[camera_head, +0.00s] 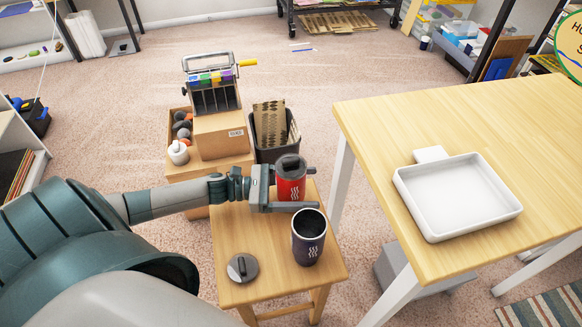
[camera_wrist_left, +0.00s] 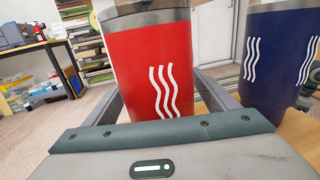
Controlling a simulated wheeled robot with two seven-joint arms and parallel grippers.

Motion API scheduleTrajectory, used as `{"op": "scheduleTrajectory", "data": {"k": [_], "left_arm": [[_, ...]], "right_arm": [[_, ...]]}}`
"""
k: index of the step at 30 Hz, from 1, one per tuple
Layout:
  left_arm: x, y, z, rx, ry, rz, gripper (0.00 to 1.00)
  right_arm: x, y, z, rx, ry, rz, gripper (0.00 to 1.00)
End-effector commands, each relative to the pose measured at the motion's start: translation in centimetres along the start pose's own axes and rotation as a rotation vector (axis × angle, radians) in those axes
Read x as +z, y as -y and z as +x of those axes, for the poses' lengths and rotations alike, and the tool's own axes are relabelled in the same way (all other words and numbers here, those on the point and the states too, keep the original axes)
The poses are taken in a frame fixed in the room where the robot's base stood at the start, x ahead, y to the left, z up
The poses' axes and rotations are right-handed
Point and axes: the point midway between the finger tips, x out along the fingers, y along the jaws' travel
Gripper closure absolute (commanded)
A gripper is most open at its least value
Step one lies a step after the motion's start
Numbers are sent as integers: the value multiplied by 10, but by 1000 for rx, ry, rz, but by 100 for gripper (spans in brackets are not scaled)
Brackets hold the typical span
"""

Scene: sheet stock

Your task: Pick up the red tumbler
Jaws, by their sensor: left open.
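The red tumbler (camera_head: 291,184) stands upright on a small wooden stool (camera_head: 226,236), with a dark lid and white wavy lines. My left gripper (camera_head: 292,188) reaches in from the left with its fingers open on either side of the tumbler. In the left wrist view the red tumbler (camera_wrist_left: 155,70) fills the space between the fingers, close to the palm. Whether a finger touches it I cannot tell. My right gripper is not in view.
A dark blue tumbler (camera_head: 308,238), open at the top, stands close by in front of the gripper. A round dark lid (camera_head: 242,267) lies on the stool. Behind are a cardboard box (camera_head: 222,134) and a bin (camera_head: 273,132). A table with a white tray (camera_head: 457,195) stands at right.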

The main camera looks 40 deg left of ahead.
Motion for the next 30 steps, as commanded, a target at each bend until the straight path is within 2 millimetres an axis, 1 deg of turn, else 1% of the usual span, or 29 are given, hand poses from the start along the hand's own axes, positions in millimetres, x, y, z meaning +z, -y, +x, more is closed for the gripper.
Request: {"op": "scheduleTrajectory", "data": {"k": [12, 13, 14, 15, 17, 18, 19, 20, 30], "left_arm": [[0, 0, 0, 0, -1, 0, 20], [0, 0, 0, 0, -1, 0, 23], [0, 0, 0, 0, -1, 0, 30], [0, 0, 0, 0, -1, 0, 39], [0, 0, 0, 0, -1, 0, 54], [0, 0, 0, 0, -1, 0, 63], [0, 0, 0, 0, -1, 0, 70], [0, 0, 0, 0, -1, 0, 74], [4, -1, 0, 0, 0, 1, 74]], "right_arm": [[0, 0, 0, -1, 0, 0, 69], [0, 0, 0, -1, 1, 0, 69], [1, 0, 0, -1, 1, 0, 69], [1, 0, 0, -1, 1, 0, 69], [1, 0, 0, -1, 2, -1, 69], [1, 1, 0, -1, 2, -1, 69], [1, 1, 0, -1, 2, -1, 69], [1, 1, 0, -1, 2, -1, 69], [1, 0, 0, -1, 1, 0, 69]]}}
